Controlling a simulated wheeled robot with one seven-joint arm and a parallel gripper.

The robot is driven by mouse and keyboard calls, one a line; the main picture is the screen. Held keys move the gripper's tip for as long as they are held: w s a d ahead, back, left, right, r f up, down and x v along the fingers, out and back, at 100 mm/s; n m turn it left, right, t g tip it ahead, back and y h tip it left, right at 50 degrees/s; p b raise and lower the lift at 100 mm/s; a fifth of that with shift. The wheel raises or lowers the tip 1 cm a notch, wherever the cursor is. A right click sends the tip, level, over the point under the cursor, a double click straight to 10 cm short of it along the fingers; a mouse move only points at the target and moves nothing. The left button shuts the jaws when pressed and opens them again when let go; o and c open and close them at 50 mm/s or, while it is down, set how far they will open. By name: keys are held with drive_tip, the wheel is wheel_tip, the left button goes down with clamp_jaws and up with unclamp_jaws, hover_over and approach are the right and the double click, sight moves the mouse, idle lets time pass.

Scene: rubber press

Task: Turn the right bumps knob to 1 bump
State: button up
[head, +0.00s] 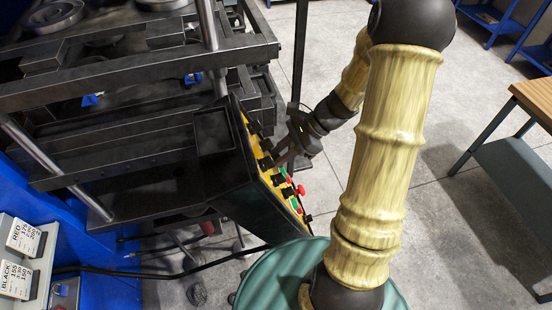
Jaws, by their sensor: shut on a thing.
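The control panel (252,143) is a yellow strip on the side of the press's dark control box, seen at a steep angle. Black knobs run down its upper part, and red and green buttons (293,202) sit lower down. My gripper (282,158) is at the panel's knobs, at about mid-height, coming from the right. It is shut on a black knob, which its fingers mostly hide. I cannot tell from here which bump setting the knob points to, and the panel's labels are not readable.
The press (130,140) with its dark metal plates and steel posts fills the left. A wooden-topped table (535,98) is at the right. The grey floor between is mostly free.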

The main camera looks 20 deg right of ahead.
drive_tip(key=shift+s+d+f+n+t+b, duration=0.2)
drive_tip(key=shift+d+n+t+b, duration=0.3)
drive_tip(key=shift+b, duration=0.7)
clamp_jaws()
drive_tip(key=shift+s+a+r+n+b, duration=0.1)
drive_tip(key=shift+a+n+b, duration=0.2)
drive_tip(key=shift+n+b, duration=0.15)
